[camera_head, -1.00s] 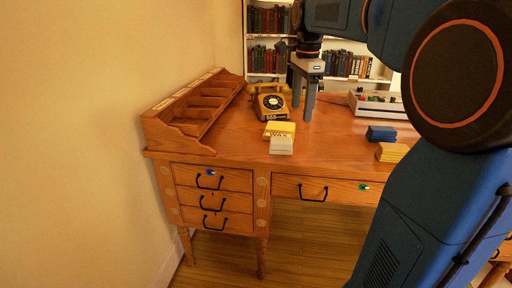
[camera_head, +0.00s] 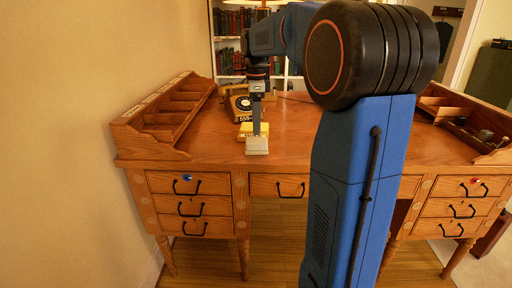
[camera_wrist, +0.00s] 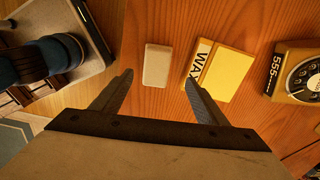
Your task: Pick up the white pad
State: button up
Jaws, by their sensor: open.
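The white pad (camera_head: 257,146) is a small pale block lying near the front edge of the desk. It also shows in the wrist view (camera_wrist: 157,65), lying flat on the wood. My gripper (camera_head: 257,130) is above the desk at the pad, with its fingers pointing down and hiding part of what lies behind. In the wrist view my gripper (camera_wrist: 160,82) has its two fingers spread wide, with the pad beyond and between the tips. Nothing is held. The pad appears apart from both fingers.
A yellow "WAX" block (camera_wrist: 221,72) lies close beside the pad. A yellow rotary telephone (camera_head: 238,103) stands behind. A wooden letter rack (camera_head: 170,110) lines the desk's left side. Another wooden rack (camera_head: 462,118) is at the right. My arm hides the desk's middle right.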

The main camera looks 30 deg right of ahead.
aim_at(256, 140)
notch_tip(256, 140, down, 3)
jog(key=shift+r, duration=0.1)
jog(key=shift+s+a+f, duration=0.1)
jog(key=shift+s+f, duration=0.1)
jog(key=shift+f, duration=1.2)
jog(key=shift+s+a+f, duration=0.1)
jog(key=shift+s+f, duration=0.05)
jog(key=shift+f, duration=1.2)
jog(key=shift+c, duration=0.7)
jog(key=c, duration=1)
